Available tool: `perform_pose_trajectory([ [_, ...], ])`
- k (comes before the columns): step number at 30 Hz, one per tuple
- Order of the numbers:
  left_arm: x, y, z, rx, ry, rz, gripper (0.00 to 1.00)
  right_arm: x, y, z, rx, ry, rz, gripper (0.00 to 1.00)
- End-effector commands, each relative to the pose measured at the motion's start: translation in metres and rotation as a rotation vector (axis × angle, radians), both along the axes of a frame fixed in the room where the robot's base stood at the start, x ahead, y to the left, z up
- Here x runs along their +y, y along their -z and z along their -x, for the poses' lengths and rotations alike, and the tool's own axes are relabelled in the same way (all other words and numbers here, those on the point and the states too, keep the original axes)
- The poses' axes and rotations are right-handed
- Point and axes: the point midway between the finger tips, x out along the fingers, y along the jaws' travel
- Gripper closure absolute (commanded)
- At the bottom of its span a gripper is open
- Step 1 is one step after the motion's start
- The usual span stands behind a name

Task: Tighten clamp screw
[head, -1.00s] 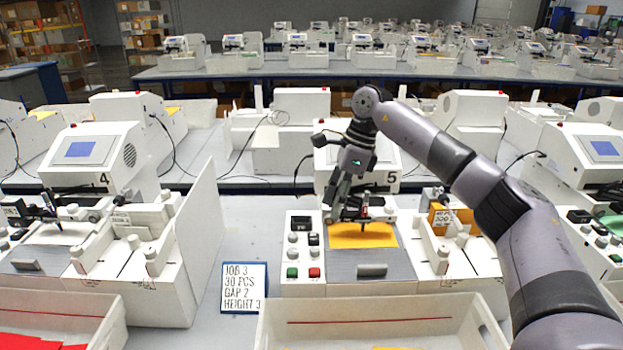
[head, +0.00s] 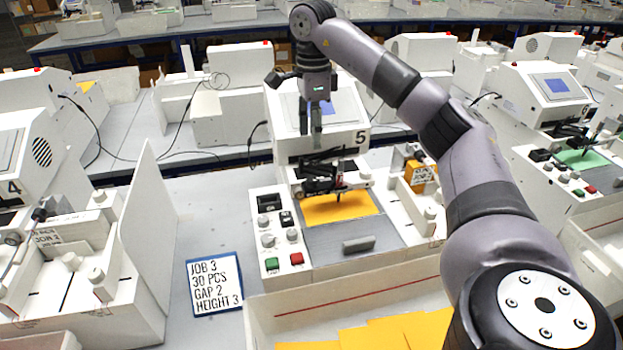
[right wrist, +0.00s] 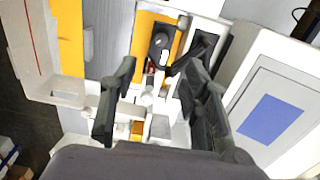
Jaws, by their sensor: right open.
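The plotter marked 5 (head: 362,139) stands in the middle of the head view. Its dark pen carriage (head: 322,178) holds an upright pen (head: 338,194) over an orange sheet (head: 345,207). My right gripper (head: 311,135) points down above the carriage, in front of the display, and is apart from the carriage. In the right wrist view, the right gripper (right wrist: 160,62) is open with nothing between its fingers. A dark rounded part of the carriage (right wrist: 160,45) shows beyond the gap. I cannot clearly make out the clamp screw. My left gripper is not in view.
A white bin (head: 355,300) with orange sheets is in front. Plotter 4 (head: 70,230) is at left, with a white panel (head: 148,200) beside it.

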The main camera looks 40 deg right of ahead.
Motion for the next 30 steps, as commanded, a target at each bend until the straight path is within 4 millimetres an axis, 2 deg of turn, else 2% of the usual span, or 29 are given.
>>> perform_pose_trajectory([
  [1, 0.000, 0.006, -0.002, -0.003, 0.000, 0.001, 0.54, 0.000, 0.014, 0.000, 0.004, -0.001, -0.001, 0.57],
  [15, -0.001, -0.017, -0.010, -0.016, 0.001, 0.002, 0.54, 0.000, 0.102, 0.001, 0.003, 0.000, -0.001, 0.57],
  [21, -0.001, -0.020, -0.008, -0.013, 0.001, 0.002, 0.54, 0.000, 0.121, 0.000, 0.001, 0.000, 0.000, 0.57],
  [30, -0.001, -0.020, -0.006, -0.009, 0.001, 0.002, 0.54, 0.000, 0.125, 0.000, -0.001, 0.000, 0.000, 0.57],
])
